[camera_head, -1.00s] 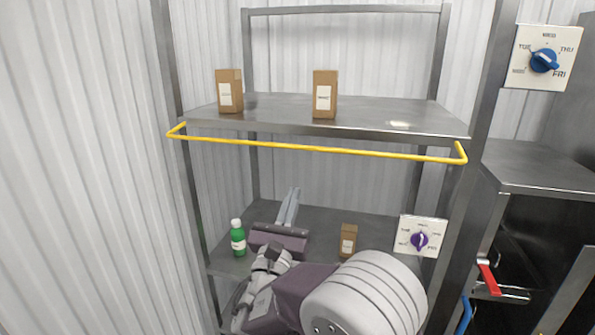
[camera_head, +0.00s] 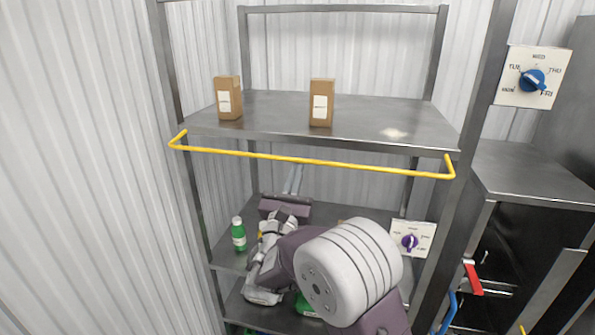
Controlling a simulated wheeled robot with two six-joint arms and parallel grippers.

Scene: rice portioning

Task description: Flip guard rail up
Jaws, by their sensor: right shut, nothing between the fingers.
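The yellow guard rail (camera_head: 310,161) runs across the front of the upper shelf, just below the shelf's front edge, with its bent ends at the shelf's two front corners. My right gripper (camera_head: 294,178) is shut and empty, with its fingers pointing up and away below the middle-left of the rail. The fingertips show just under the rail; I cannot tell whether they touch it. My right arm covers much of the lower shelf. My left gripper is not in view.
Two brown boxes (camera_head: 228,98) (camera_head: 321,103) stand on the upper shelf (camera_head: 265,118). A green bottle (camera_head: 238,234) stands on the lower shelf. Dial panels (camera_head: 533,77) (camera_head: 411,240) and a red handle (camera_head: 472,278) are at the right.

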